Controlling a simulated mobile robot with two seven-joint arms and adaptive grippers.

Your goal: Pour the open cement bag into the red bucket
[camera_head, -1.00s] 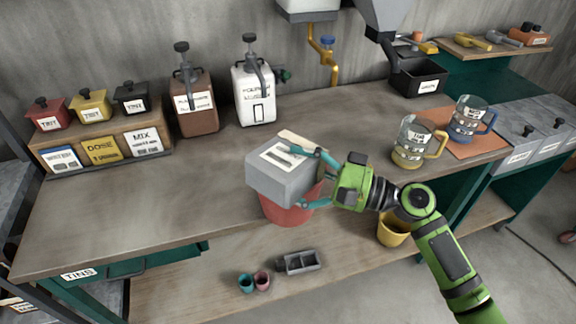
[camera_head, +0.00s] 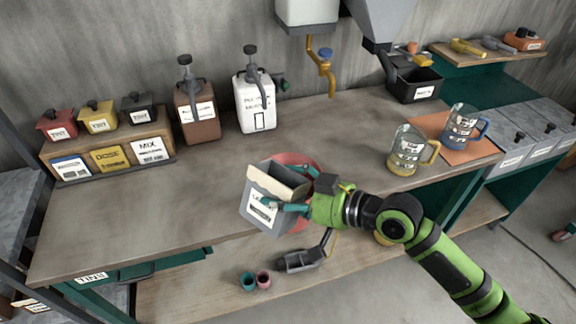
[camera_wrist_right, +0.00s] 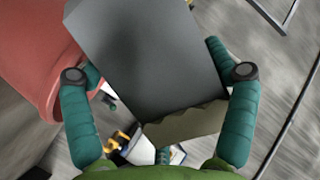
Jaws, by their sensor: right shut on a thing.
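The open cement bag (camera_head: 262,213) is a grey block with a white label and a cream torn flap at its open top. In the head view it is nearly upright, slightly tilted, with a dark opening facing up. My right gripper (camera_head: 285,189) is shut on it, with teal fingers on either side; the grey bag also fills the middle of the right wrist view (camera_wrist_right: 150,65). The red bucket (camera_head: 296,157) is behind the bag at the bench's front edge, largely hidden by bag and gripper. Its red wall shows at left in the wrist view (camera_wrist_right: 35,55). My left gripper is out of view.
The bench (camera_head: 150,215) is clear to the left. Two glass jugs, one yellow-handled (camera_head: 407,152) and one blue-handled (camera_head: 462,128), stand at right. A brown canister (camera_head: 196,118) and a white one (camera_head: 256,112) stand behind.

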